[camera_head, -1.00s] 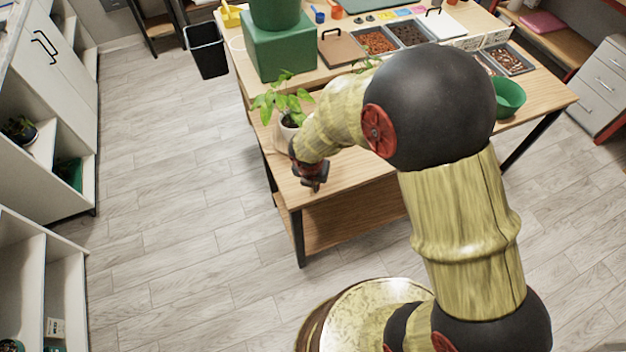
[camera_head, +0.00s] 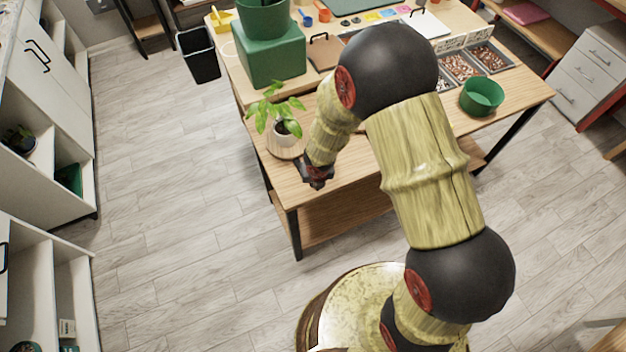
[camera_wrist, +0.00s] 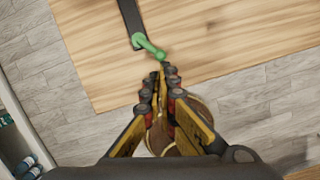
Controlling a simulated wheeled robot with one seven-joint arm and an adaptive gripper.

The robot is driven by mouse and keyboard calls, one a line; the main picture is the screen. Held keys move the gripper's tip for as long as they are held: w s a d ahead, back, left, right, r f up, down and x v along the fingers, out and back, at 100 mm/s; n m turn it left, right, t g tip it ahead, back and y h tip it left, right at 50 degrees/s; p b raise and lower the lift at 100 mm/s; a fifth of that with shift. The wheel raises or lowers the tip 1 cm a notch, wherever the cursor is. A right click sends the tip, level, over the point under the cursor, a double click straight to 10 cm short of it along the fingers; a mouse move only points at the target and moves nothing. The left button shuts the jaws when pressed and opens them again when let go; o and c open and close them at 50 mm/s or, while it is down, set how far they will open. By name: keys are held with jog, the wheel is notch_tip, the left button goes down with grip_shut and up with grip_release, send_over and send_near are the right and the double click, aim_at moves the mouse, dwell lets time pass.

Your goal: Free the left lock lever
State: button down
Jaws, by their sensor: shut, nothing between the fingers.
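A small green lever (camera_wrist: 150,45) shows in the wrist view, at the end of a dark strip (camera_wrist: 130,15) on the wooden table top. I cannot tell whether it is the left lock lever, and I cannot make it out in the head view. My gripper (camera_wrist: 161,76) is shut and empty, its fingertips just below the lever's free end in the picture. Whether they touch the lever is unclear. In the head view my gripper (camera_head: 317,183) points down near the front left corner of the table (camera_head: 345,185).
A potted plant (camera_head: 283,128) stands on a round wooden board just behind my gripper. A green box (camera_head: 270,55) stands further back on the table. A green bowl (camera_head: 482,96) is at the right. A black bin (camera_head: 198,55) stands on the floor to the left.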

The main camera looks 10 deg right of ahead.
jog(key=shift+w+d+r+n+y+p, duration=0.1)
jog(key=shift+w+d+n+y+p, duration=0.15)
jog(key=shift+n+p, duration=0.55)
jog(key=shift+w+d+f+n+y+p, duration=0.1)
jog(key=shift+w+d+n+p, duration=0.1)
jog(key=shift+d+n+p, duration=0.4)
jog(key=shift+w+d+r+n+y+p, duration=0.1)
jog(key=shift+w+n+y+p, duration=0.1)
jog(key=shift+n+p, duration=0.7)
jog(key=shift+w+d+n+g+y+p, duration=0.2)
jog(key=shift+w+d+n+p, duration=0.15)
jog(key=shift+n+p, duration=0.45)
jog(key=shift+w+d+n+g+y+p, duration=0.1)
jog(key=shift+w+d+n+y+p, duration=0.1)
jog(key=shift+w+n+p, duration=0.45)
jog(key=shift+s, duration=0.15)
jog(key=shift+a, duration=0.15)
jog(key=shift+a+p, duration=0.35)
jog(key=shift+a, duration=0.3)
